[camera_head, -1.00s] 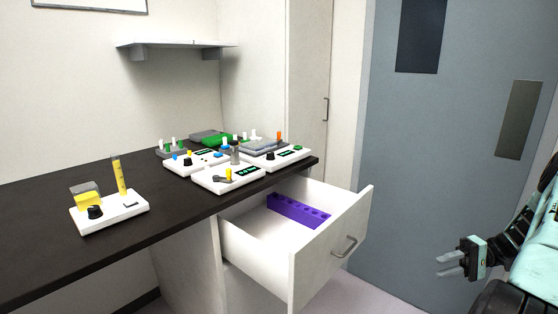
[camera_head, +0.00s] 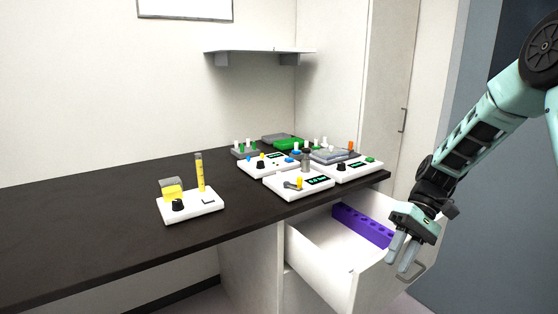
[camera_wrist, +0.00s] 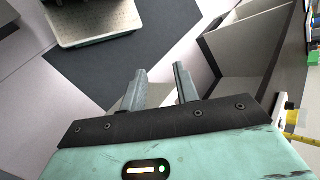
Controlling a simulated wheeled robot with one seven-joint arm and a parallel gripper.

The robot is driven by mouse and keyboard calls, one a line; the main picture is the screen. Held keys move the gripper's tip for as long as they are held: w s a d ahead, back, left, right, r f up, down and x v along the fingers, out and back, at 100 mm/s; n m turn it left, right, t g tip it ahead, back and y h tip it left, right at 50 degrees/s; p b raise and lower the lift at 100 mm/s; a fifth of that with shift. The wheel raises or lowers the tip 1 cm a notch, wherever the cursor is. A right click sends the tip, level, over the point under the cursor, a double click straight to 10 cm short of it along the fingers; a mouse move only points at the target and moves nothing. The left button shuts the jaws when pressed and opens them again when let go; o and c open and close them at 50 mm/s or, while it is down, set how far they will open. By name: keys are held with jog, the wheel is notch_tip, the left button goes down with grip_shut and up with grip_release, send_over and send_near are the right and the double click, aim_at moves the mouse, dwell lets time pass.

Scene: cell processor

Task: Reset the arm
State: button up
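My gripper (camera_head: 401,254) hangs at the right in the head view, fingers pointing down, in front of the open drawer (camera_head: 321,262) near its handle. In the wrist view, my gripper (camera_wrist: 160,88) has its two fingers apart with nothing between them. A purple rack (camera_head: 362,226) with a row of holes lies in the drawer. My arm partly hides the drawer front and handle.
The dark counter (camera_head: 110,235) carries a white device with a yellow tube (camera_head: 192,206) and several white instruments (camera_head: 298,184) near its right end. A shelf (camera_head: 258,53) is on the wall. A tall cabinet (camera_head: 388,85) stands behind the drawer. The counter's left part is clear.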

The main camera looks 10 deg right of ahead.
jog(key=s+a+r+n+h+p, duration=0.1)
jog(key=s+a+r+n+h, duration=0.2)
jog(key=a, duration=0.5)
jog(key=s+a+r+n+h+p, duration=0.1)
jog(key=s+a+r+h, duration=0.2)
jog(key=s+a, duration=0.35)
jog(key=s+a+r+n+t+h+p, duration=0.1)
jog(key=s+a+r+n+t, duration=0.2)
jog(key=s+a, duration=0.5)
jog(key=shift+s+a+r+n+t, duration=0.3)
jog(key=shift+s+n+t, duration=0.1)
jog(key=shift+s+t, duration=0.4)
